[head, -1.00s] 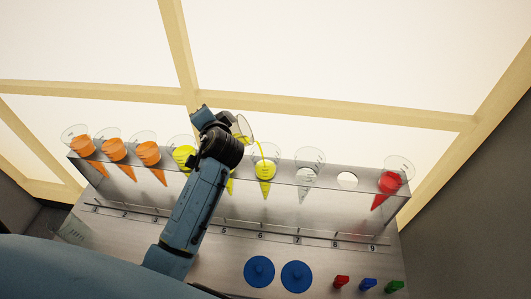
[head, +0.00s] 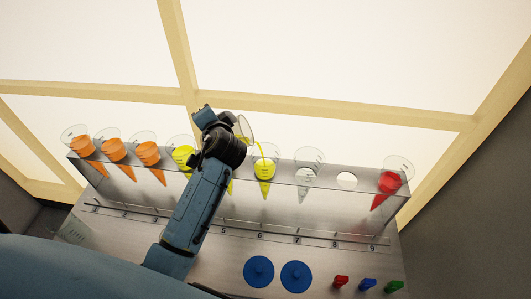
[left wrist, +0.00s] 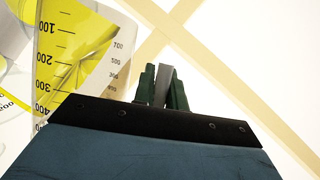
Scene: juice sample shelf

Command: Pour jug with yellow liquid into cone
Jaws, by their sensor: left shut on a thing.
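A clear jug (head: 245,128) is tipped over to the right above the shelf, and my left gripper (head: 212,125) is shut on it. A thin yellow stream shows between the jug's lip and the clear cone above number 6 (head: 265,170), which holds yellow liquid. In the left wrist view the jug (left wrist: 75,60) shows yellow liquid and printed volume marks. There my left gripper's green fingers (left wrist: 164,88) close on a grey strip that looks like its handle. My right gripper is not in view.
A clear shelf (head: 325,185) holds orange cones (head: 115,150) at left, other yellow cones (head: 184,157), a clear empty-looking cone (head: 308,165) and a red cone (head: 391,182). One hole (head: 347,180) is empty. Blue discs (head: 259,271) and small coloured items (head: 341,282) lie in front.

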